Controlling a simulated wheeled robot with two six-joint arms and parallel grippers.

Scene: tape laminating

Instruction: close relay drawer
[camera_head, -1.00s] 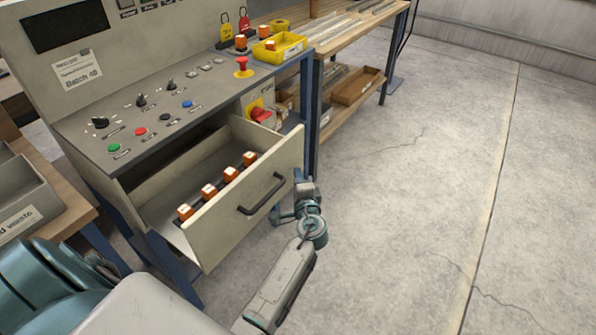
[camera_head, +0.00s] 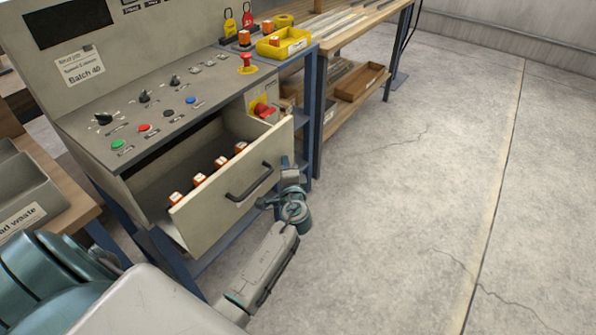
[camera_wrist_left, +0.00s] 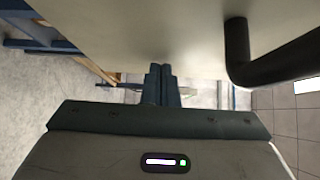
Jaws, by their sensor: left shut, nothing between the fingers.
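The relay drawer (camera_head: 222,210) is partly open under the sloped control panel. Its beige front carries a black handle (camera_head: 250,182), and several orange-and-white relays (camera_head: 198,180) stand in a row inside along the front. My left gripper (camera_head: 287,166) is at the right end of the drawer front, right of the handle. In the left wrist view its two fingers (camera_wrist_left: 160,82) are shut together and empty, pointing at the plain drawer front (camera_wrist_left: 140,35), with the handle (camera_wrist_left: 238,55) to the right. I cannot tell whether the fingertips touch the front. My right gripper is out of view.
The control panel (camera_head: 160,110) has buttons and knobs above the drawer. A yellow tray (camera_head: 283,46) with relays stands at the console's right end. A grey waste bin (camera_head: 30,190) is at the left. A wooden bench (camera_head: 345,35) stands behind; the floor (camera_head: 420,200) at right is clear.

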